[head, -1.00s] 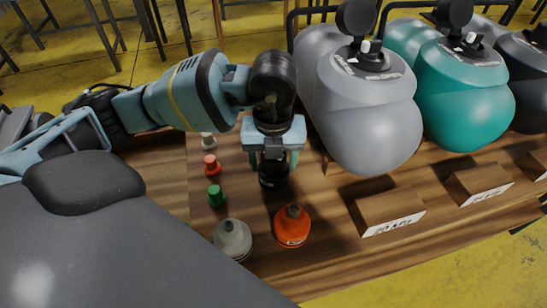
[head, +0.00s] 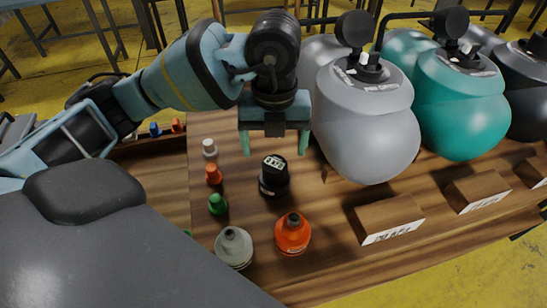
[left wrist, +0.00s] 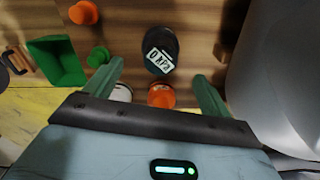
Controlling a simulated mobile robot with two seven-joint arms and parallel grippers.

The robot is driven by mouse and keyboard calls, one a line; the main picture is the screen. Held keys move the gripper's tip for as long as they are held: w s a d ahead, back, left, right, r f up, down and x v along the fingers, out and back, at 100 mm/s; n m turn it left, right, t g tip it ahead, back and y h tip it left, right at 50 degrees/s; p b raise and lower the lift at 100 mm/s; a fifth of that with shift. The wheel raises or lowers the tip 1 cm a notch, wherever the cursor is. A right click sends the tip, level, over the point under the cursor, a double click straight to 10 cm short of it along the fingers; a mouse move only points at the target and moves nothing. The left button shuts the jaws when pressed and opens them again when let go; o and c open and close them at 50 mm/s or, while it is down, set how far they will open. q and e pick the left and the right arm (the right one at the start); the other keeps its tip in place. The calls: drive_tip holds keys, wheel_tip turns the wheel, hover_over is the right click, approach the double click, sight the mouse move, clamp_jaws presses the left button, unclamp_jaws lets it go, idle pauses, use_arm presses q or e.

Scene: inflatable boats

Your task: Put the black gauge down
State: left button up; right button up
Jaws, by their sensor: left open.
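The black gauge (head: 274,175) stands on the wooden table, with its pale label facing up. It also shows in the left wrist view (left wrist: 161,48), where the label reads "0 kPa". My left gripper (head: 275,150) is open and empty above and behind the gauge, its two green fingers apart and clear of it. In the left wrist view the fingertips (left wrist: 158,70) spread to either side below the gauge. My right gripper is not in view.
An orange canister (head: 292,233) and a grey one (head: 233,246) stand in front of the gauge. White, orange and green (head: 217,204) caps stand to its left. A grey inflatable boat (head: 368,130) is close on the right, with a wooden block (head: 389,219) before it.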

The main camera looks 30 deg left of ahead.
use_arm(q)
drive_tip(key=shift+r+p, duration=0.35)
drive_tip(key=shift+r, duration=1.95)
